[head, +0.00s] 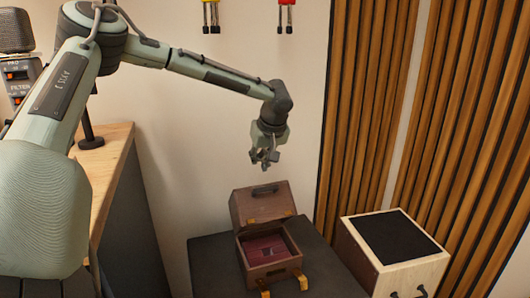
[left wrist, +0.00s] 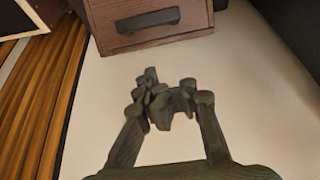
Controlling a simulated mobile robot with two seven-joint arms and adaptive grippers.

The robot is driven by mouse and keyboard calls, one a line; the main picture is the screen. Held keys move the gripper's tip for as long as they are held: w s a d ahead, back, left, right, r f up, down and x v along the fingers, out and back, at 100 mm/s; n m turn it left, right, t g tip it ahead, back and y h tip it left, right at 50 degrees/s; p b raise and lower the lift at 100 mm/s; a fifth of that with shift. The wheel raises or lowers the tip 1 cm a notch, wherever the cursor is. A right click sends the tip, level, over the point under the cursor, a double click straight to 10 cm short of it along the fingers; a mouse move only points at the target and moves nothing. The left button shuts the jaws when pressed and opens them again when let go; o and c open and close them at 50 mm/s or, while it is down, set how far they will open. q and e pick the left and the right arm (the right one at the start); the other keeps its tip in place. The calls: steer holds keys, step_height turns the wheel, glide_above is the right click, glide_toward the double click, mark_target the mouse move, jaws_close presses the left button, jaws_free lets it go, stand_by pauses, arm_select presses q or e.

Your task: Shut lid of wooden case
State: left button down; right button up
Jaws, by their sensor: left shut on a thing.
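The wooden case (head: 270,261) is small and reddish brown and stands on a dark surface. Its lid (head: 262,205) is raised at the back, tilted up, with a dark handle on it; the dark red inside shows. My left gripper (head: 265,162) is above the lid, apart from it, in front of the pale wall. In the left wrist view my left gripper (left wrist: 170,108) has its fingers drawn together, with no held thing clearly visible. The lid (left wrist: 150,38) and its handle (left wrist: 148,21) show beyond the fingertips. My right gripper is out of view.
A pale wooden box with a black top (head: 395,238) stands right of the case. The dark stand (head: 213,262) under the case has free room on its left. Wooden slats (head: 365,110) cover the wall at right. A wooden desk edge (head: 112,165) is at left.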

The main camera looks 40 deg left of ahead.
arm_select(q)
steer(key=shift+s+d+f, duration=0.25)
steer(key=shift+d+f, duration=0.2)
steer(key=shift+f, duration=0.05)
steer(key=shift+s+d+f, duration=0.2)
steer(key=shift+d+f, duration=0.2)
steer(key=shift+f, duration=0.05)
steer(key=shift+s+d+f, duration=0.25)
steer(key=shift+d+f, duration=0.2)
